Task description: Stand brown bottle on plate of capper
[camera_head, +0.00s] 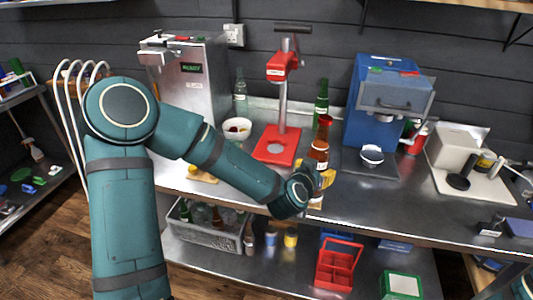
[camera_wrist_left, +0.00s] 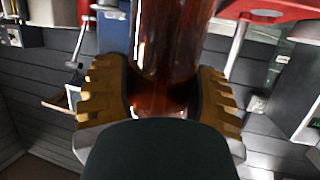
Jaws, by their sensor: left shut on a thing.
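The brown bottle (camera_head: 318,152) stands roughly upright between the fingers of my left gripper (camera_head: 325,180). In the left wrist view the yellow fingers (camera_wrist_left: 160,100) are shut on both sides of the amber glass (camera_wrist_left: 172,45). The bottle's lower end is partly hidden by the gripper in the head view; I cannot tell whether it touches the counter. The red capper (camera_head: 281,68) stands to the left of the bottle, with a grey post and a red base (camera_head: 277,147). A pale plate (camera_head: 276,147) on that base is empty. My right gripper is not in view.
A green bottle (camera_head: 321,103) stands behind the brown one. A clear bottle (camera_head: 240,92) and a bowl of caps (camera_head: 237,130) stand left of the capper. A blue machine (camera_head: 368,125) stands to the right. A crate of bottles (camera_head: 208,232) sits on the lower shelf.

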